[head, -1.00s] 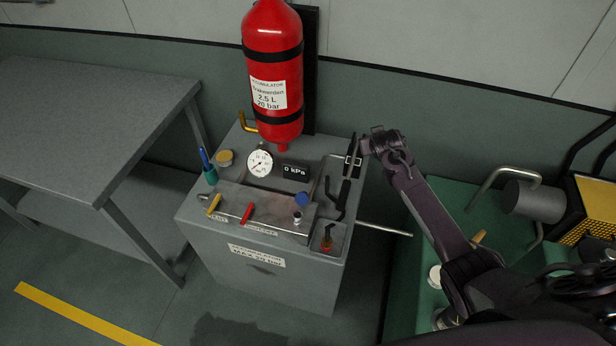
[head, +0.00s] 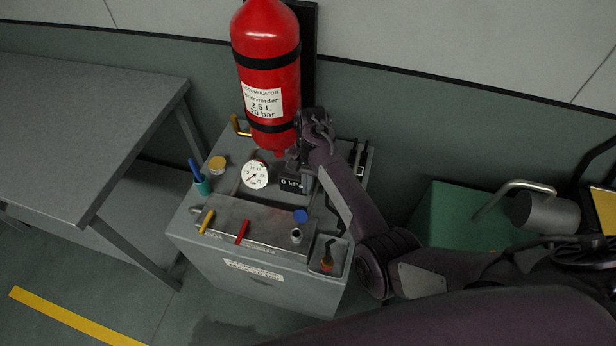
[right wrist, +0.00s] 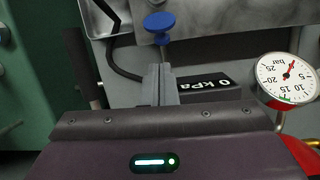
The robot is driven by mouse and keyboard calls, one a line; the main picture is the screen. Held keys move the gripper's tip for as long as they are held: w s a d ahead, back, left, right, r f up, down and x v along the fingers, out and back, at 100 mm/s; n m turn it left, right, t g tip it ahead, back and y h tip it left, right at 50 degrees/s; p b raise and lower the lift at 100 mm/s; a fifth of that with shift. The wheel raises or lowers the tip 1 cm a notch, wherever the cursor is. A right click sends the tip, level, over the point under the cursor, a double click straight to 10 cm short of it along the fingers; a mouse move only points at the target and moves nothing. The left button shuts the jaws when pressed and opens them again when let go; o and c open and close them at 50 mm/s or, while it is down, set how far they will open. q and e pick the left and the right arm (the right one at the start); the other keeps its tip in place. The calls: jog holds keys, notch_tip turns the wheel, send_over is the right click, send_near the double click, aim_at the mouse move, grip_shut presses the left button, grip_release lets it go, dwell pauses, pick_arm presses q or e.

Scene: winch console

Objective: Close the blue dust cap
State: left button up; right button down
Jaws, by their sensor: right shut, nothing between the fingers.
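The blue dust cap (head: 300,215) is on the grey console (head: 262,268), just behind a small metal coupling (head: 296,236). The cap appears apart from the coupling's top, which shows uncovered. In the right wrist view the cap (right wrist: 160,23) is a round blue knob on a thin stem, beyond my fingertips. My right gripper (head: 295,172) is over the rear of the console, by the pressure display. In the right wrist view its fingers (right wrist: 164,82) are together with nothing between them and clear of the cap. My left gripper is not in view.
A red accumulator cylinder (head: 268,70) stands behind the console. A gauge (head: 256,174), the 0 kPa display (head: 292,183), a yellow lever (head: 207,221) and a red lever (head: 243,231) are close by. A grey table (head: 85,120) is at left, a green unit (head: 440,215) at right.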

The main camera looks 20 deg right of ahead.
aim_at(302, 214)
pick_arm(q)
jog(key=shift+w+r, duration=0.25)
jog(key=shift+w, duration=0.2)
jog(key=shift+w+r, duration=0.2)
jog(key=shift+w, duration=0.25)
pick_arm(e)
jog(key=x, duration=0.6)
jog(key=shift+f, duration=0.25)
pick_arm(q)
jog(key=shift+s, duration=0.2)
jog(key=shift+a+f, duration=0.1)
pick_arm(e)
jog(key=shift+w, duration=0.1)
